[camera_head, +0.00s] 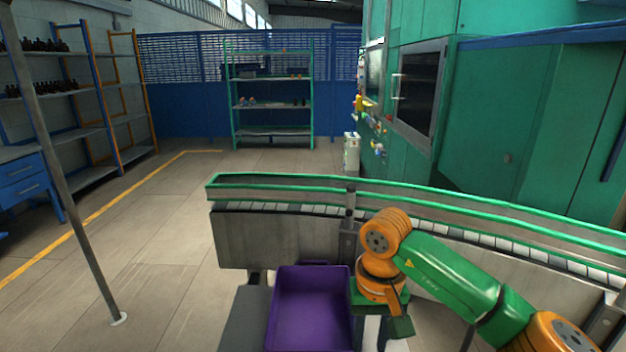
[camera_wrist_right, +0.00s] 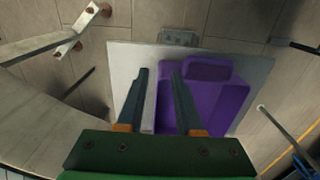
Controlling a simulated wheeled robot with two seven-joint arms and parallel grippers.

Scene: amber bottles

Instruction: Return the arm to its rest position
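My right arm, green with orange joints, reaches in from the lower right of the head view. Its gripper (camera_head: 388,322) points downward beside the right edge of a purple crate (camera_head: 310,300). In the right wrist view the two dark fingers of this gripper (camera_wrist_right: 158,76) are spread apart, with nothing between them. Beyond the fingertips lie the purple crate (camera_wrist_right: 215,100) and a pale grey surface (camera_wrist_right: 120,62). The part of the crate's inside that shows looks empty. My left gripper is not in view.
A curved conveyor with green rails (camera_head: 290,180) runs behind the crate and my right arm. A large green machine (camera_head: 500,120) stands behind it. A thin grey pole (camera_head: 75,205) stands at the left. Shelves with dark bottles (camera_head: 45,88) are far left. The left floor is clear.

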